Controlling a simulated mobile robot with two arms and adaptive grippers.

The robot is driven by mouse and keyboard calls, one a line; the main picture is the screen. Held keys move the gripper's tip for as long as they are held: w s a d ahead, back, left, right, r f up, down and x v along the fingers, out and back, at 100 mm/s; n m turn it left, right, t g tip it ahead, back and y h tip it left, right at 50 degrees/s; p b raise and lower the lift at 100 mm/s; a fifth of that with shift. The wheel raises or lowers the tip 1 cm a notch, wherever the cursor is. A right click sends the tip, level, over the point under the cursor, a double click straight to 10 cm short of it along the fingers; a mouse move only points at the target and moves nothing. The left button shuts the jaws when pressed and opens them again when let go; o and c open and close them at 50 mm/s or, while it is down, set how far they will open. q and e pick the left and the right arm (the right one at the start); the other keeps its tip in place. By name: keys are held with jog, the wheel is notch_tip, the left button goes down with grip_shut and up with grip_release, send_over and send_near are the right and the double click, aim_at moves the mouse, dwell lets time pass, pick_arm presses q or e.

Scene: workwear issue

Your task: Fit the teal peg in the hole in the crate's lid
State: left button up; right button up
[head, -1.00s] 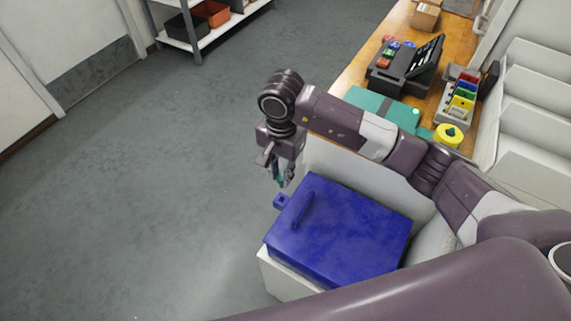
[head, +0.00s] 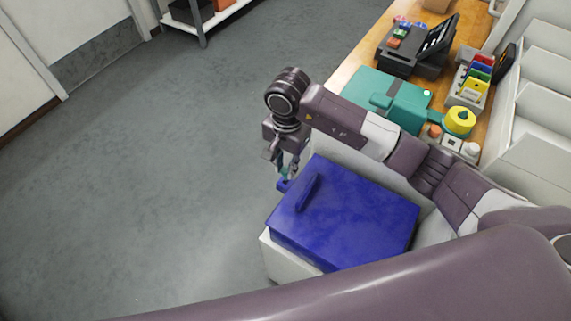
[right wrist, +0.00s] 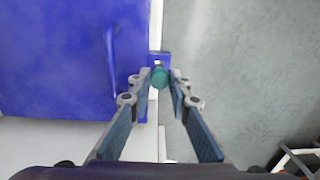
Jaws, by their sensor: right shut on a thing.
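The blue lid (head: 345,215) lies on a pale crate (head: 285,265) in the head view, with a raised bar handle on top. A small blue tab (head: 282,186) juts from its left corner; the tab also shows in the right wrist view (right wrist: 154,56). My right gripper (head: 284,170) points down just over this tab. It is shut on the teal peg (right wrist: 159,78), whose round end shows between the fingertips in the right wrist view, overlapping the tab. The hole is hidden, and I cannot tell whether the peg has entered it. My left gripper is out of view.
A wooden counter (head: 352,68) at the upper right carries a teal folded item (head: 385,97), a black terminal (head: 405,60), a yellow round item (head: 459,121) and a card rack (head: 465,93). White shelving stands at the right. The grey floor to the left is clear.

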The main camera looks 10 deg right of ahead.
jog(key=shift+f+b, duration=0.2)
jog(key=shift+b, duration=0.15)
dwell(0.4)
jog(key=shift+b, duration=0.35)
dwell(1.1)
jog(key=shift+f+b, duration=1.95)
jog(key=shift+b, duration=0.1)
dwell(0.6)
jog(key=o, duration=0.8)
jog(key=shift+r+p, duration=2.3)
jog(key=shift+r, duration=2.2)
jog(key=shift+s, duration=0.1)
